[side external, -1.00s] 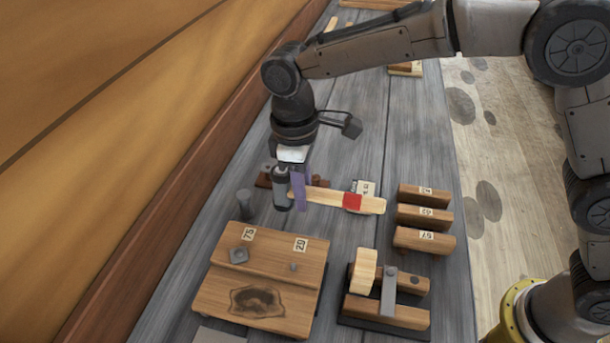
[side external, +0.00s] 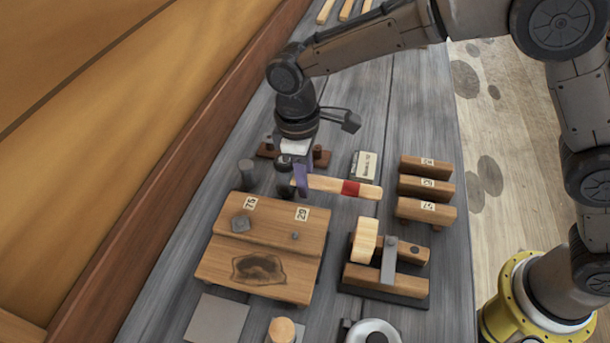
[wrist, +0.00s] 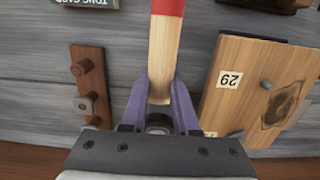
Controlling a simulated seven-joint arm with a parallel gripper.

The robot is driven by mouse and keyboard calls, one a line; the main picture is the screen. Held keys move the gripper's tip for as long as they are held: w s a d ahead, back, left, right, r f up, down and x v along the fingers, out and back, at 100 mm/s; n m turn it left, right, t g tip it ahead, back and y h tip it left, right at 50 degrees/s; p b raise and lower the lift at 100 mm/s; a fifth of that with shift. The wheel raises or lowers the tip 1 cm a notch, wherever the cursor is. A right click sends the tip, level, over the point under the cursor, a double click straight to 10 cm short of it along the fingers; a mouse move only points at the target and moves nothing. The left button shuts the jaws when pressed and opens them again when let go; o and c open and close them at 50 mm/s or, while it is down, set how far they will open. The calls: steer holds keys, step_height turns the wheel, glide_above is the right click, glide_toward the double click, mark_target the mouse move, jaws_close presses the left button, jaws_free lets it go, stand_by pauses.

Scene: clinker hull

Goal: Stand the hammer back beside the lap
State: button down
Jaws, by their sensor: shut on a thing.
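The hammer is held level by its pale wooden handle (side external: 330,185), which has a red band (side external: 351,188). Its dark head (side external: 284,178) points down at the left end. My gripper (side external: 300,179) has purple fingers shut on the handle close to the head; the handle also shows between them in the wrist view (wrist: 163,60). The stepped wooden lap (side external: 270,240) lies just in front of the hammer head, with number tags and a dark knot. It is at the right in the wrist view (wrist: 255,80). I cannot tell whether the head touches the bench.
A grey cylinder (side external: 246,174) stands left of the head. A dark peg rack (side external: 321,157) lies behind, with a labelled card (side external: 364,165) to its right. Several tagged wooden blocks (side external: 425,187) and a wooden clamp fixture (side external: 386,270) stand right. Grey bench shows between them.

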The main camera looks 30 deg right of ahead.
steer(key=shift+f, duration=0.4)
steer(key=c, duration=0.6)
jaws_free()
steer(key=shift+f, duration=0.1)
steer(key=shift+f, duration=0.1)
steer(key=shift+r, duration=4.15)
